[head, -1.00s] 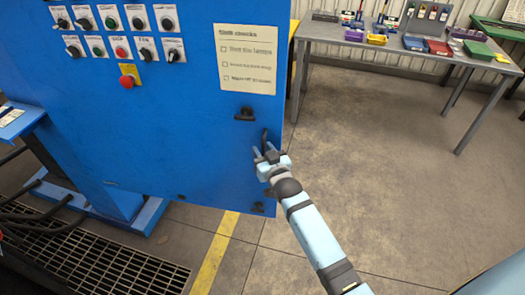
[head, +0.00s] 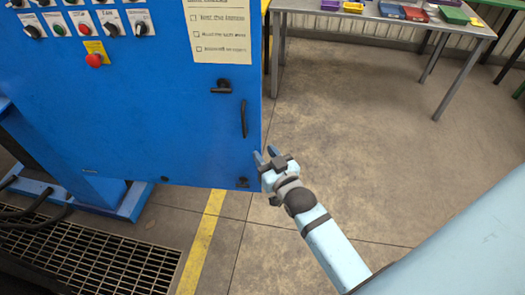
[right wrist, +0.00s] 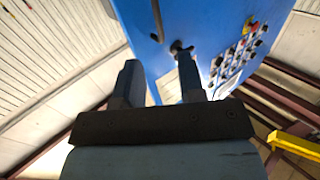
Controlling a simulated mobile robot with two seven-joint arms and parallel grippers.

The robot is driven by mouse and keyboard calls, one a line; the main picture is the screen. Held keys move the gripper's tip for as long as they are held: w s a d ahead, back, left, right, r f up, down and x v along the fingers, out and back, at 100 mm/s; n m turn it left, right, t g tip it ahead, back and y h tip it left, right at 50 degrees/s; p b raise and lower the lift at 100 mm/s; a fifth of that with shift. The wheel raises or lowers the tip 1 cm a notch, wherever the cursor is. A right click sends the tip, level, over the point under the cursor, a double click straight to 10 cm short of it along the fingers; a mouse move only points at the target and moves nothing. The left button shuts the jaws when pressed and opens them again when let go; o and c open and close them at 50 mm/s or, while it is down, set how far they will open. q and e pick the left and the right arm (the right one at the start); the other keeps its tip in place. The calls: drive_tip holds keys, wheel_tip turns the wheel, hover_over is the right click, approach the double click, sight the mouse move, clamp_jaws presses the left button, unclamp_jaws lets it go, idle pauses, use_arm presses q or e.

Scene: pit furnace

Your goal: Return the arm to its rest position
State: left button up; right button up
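My right arm comes in from the lower right in the head view. Its gripper (head: 268,158) is just off the lower right edge of the blue cabinet (head: 150,125), below the black handle (head: 243,118), and holds nothing. In the right wrist view the two dark fingers of the right gripper (right wrist: 158,82) stand apart with nothing between them. The blue cabinet (right wrist: 215,30) fills the upper middle beyond the fingertips. My left gripper is not in view.
A grey metal table (head: 385,12) with bins and boxes stands at the back right. A floor grating (head: 90,250) lies at lower left and a yellow floor line (head: 205,240) runs beside it. The concrete floor between the cabinet and the table is clear.

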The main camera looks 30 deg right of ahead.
drive_tip(key=s+a+f+n+g+y+p, duration=0.1)
drive_tip(key=s+a+f+g+p, duration=0.1)
drive_tip(key=s+f, duration=0.3)
drive_tip(key=s+a+f+n+g+y+p, duration=0.2)
drive_tip(key=s+a+f+g, duration=0.2)
drive_tip(key=s, duration=0.8)
wheel_tip(320, 180, down, 2)
drive_tip(key=shift+s+f+g, duration=0.25)
drive_tip(key=shift+s+g, duration=0.05)
drive_tip(key=shift+g, duration=0.2)
